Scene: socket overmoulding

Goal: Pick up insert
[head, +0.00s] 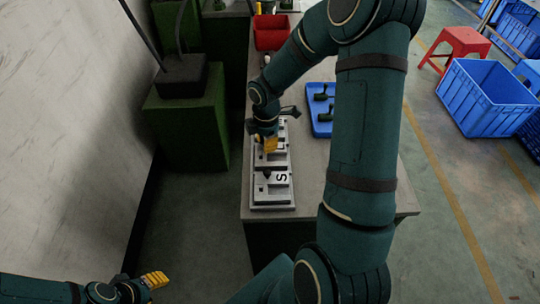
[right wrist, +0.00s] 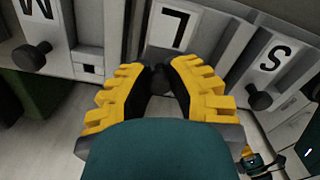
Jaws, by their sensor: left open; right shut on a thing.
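The grey metal holder (head: 272,203) lies on the table and has white plates marked with letters. In the right wrist view, the holder (right wrist: 118,22) shows M, L and S plates. A dark insert with a round knob (right wrist: 158,78) stands at the L plate, between my right fingers. My right gripper (head: 270,145) is shut on it; the yellow fingers hide most of it. It also shows in the right wrist view (right wrist: 160,90). Other dark knobs stand at the M plate (right wrist: 32,56) and the S plate (right wrist: 260,98). My left gripper (head: 155,279) is open and empty, low at the left, away from the table.
A blue tray (head: 312,128) with dark green pieces lies right of the holder, partly behind my right arm. A red bin (head: 271,35) stands at the table's far end. A green machine (head: 187,125) is to the left. Blue crates (head: 485,97) and a red stool (head: 461,42) stand on the floor.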

